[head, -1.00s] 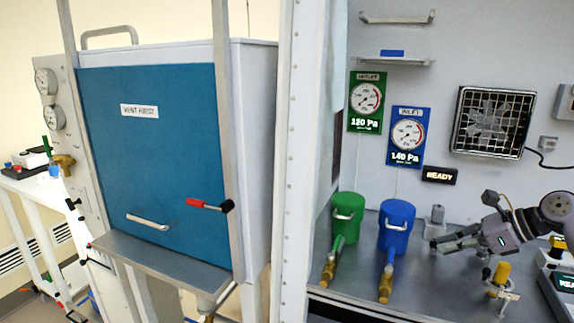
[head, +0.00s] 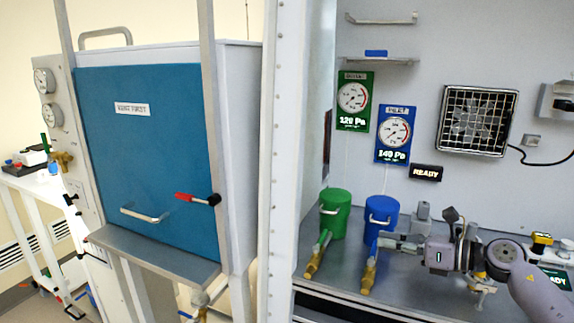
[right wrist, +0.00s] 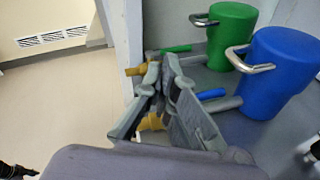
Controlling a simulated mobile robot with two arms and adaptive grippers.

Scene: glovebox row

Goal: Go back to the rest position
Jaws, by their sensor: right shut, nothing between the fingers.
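My right gripper (head: 388,243) is low over the metal bench in the head view, with its fingers pointing left, close to the blue canister (head: 382,222) and the brass-ended blue-handled valve (head: 370,272). Its fingers are shut and empty. In the right wrist view the shut fingers (right wrist: 160,85) reach up from the bottom, with the green canister (right wrist: 232,35) and blue canister (right wrist: 278,75) to their right. The fingers partly cover the brass valve ends there. Whether they touch the valve cannot be told. My left gripper is in neither view.
A green canister with its valve (head: 316,258) stands left of the blue one. A white post (head: 285,160) separates the bench from the blue-doored chamber (head: 150,150) with a red-handled lever (head: 198,198). A small fixture (head: 480,295) sits under my right arm. Space above the bench is open.

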